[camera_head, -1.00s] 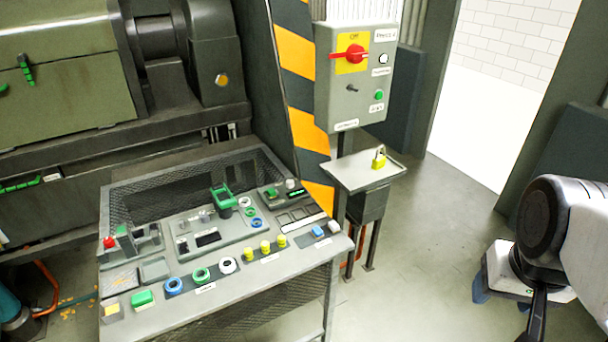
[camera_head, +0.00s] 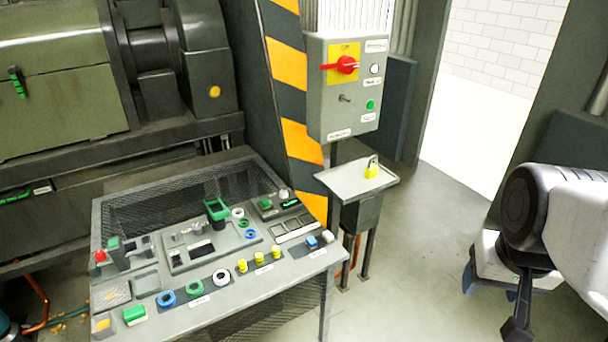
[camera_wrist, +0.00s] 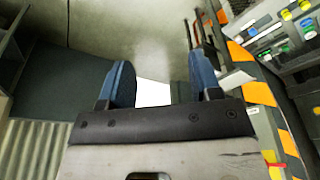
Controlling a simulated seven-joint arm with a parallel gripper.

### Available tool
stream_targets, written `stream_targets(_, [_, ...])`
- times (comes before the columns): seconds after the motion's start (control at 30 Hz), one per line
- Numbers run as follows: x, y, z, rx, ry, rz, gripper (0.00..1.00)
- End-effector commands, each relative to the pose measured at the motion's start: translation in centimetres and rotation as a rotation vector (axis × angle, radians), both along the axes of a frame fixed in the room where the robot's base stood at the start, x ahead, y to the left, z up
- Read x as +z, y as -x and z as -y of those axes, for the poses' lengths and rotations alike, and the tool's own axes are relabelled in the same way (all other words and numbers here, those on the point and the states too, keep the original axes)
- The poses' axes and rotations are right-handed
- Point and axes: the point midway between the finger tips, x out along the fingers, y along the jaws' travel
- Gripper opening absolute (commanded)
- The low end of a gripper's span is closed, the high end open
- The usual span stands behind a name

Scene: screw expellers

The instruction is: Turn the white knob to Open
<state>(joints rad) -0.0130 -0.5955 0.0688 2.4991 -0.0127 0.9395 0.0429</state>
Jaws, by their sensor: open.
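A white round knob (camera_head: 220,277) sits in the front row of the grey console, right of a blue and a green one. Another small white knob (camera_head: 238,213) is further back, above a green and a blue one. A pale knob (camera_head: 283,195) stands at the console's back right. The labels are too small to read, so I cannot tell which bears Open or how any is turned. My gripper (camera_head: 490,285) is at the lower right, over the floor and well apart from the console. In the wrist view its blue fingers (camera_wrist: 150,88) are spread, with nothing between them.
A grey control box (camera_head: 345,90) with a red switch stands on a post behind the console (camera_head: 185,325). A small shelf (camera_head: 335,180) with a yellow padlock (camera_head: 372,168) juts out below it. A striped column (camera_head: 293,120) rises beside it. The floor between console and gripper is clear.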

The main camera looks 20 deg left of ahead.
Motion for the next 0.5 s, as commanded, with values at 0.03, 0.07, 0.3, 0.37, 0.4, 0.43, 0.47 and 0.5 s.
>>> stream_targets(0.03, [0.3, -0.9, -0.3, 0.001, -0.001, -0.002, 0.58])
stream_targets(0.07, [0.5, -1.4, -0.4, 0.001, -0.002, -0.002, 0.58])
stream_targets(0.3, [2.2, -6.5, -2.4, -0.004, -0.009, -0.01, 0.58])
stream_targets(0.37, [2.6, -7.9, -3.0, -0.007, -0.011, -0.011, 0.58])
stream_targets(0.4, [2.8, -8.8, -3.4, -0.007, -0.012, -0.012, 0.58])
stream_targets(0.43, [3.0, -9.6, -3.7, -0.008, -0.014, -0.013, 0.58])
stream_targets(0.47, [3.2, -10.2, -4.1, -0.008, -0.014, -0.014, 0.58])
stream_targets(0.5, [3.3, -11.2, -4.5, -0.011, -0.015, -0.015, 0.58])
